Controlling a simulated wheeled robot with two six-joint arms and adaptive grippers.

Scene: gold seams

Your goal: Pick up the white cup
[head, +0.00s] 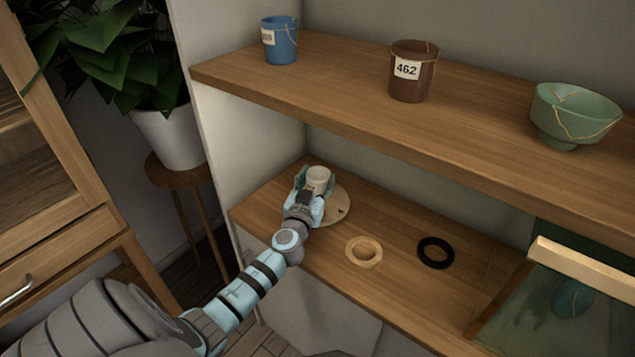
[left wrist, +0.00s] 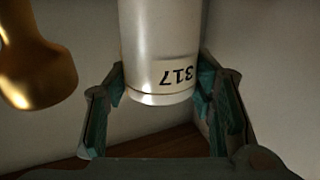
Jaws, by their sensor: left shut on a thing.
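The white cup (head: 318,177) is at the left end of the lower shelf in the head view. My left gripper (head: 313,184) is around it, with its fingers on either side of the cup. In the left wrist view the cup (left wrist: 160,50) stands between the two teal finger pads of the gripper (left wrist: 160,92) and bears the number 317, which appears upside down. The gripper is shut on the cup. I cannot tell whether the cup touches the shelf. My right gripper is not in view.
A round wooden board (head: 338,208), a light wooden ring (head: 364,251) and a black ring (head: 436,252) lie on the lower shelf (head: 395,280). Above, the upper shelf (head: 345,95) holds a blue cup (head: 280,42), a brown cup (head: 411,75) and a green bowl (head: 572,115).

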